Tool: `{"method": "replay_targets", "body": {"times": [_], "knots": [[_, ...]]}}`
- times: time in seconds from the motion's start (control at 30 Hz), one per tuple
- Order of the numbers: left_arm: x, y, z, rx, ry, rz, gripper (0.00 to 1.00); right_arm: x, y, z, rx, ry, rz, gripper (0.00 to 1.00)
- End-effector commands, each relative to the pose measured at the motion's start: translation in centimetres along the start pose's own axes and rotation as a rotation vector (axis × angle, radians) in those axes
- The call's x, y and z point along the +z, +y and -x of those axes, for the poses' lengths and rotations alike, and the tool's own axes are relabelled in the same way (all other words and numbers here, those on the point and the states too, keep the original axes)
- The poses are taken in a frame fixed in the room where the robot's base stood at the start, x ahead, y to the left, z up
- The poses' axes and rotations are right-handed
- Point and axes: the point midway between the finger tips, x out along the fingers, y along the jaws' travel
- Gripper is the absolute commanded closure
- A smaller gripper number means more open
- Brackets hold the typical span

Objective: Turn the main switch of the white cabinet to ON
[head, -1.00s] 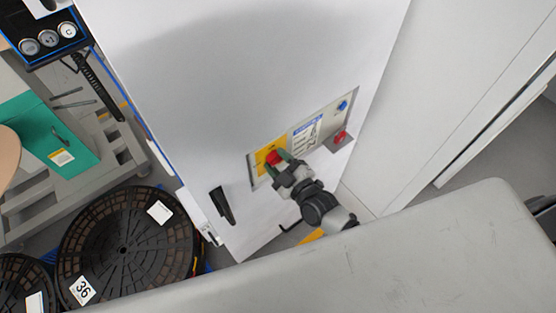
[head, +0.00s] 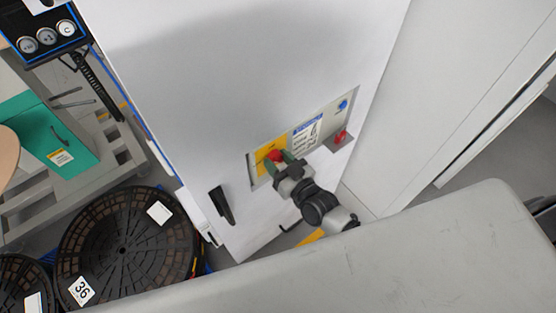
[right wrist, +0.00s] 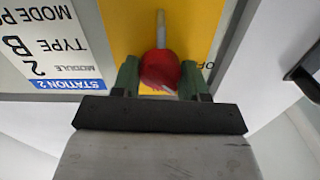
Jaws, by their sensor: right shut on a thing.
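The white cabinet (head: 190,90) stands in the middle of the head view. Its control panel (head: 334,121) carries a red main switch (head: 276,156) on a yellow plate. In the right wrist view the red switch (right wrist: 160,70) sits between the two green fingers, with a grey bar above it on the yellow plate (right wrist: 199,30). My right gripper (head: 281,160) is shut on the switch; its fingers also show in the right wrist view (right wrist: 160,80). My left gripper is not in view.
A blue button (head: 343,104) and another red knob (head: 341,138) sit at the panel's right end. A black door handle (head: 222,205) is at the left. Black reels (head: 125,245) stand at lower left. A white wall or cabinet side (head: 440,90) rises at right.

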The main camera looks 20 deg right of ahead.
Motion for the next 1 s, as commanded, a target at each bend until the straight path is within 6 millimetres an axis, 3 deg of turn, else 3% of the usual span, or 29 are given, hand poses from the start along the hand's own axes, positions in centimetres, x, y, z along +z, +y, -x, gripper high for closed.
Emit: {"method": "replay_targets", "body": {"times": [0.5,1.0], "knots": [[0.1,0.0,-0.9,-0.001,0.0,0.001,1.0,0.2,0.0,0.1,0.0,-0.003,-0.465,0.8],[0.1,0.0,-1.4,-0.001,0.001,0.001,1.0,0.1,0.0,0.1,0.0,-0.003,-0.683,0.8]]}}
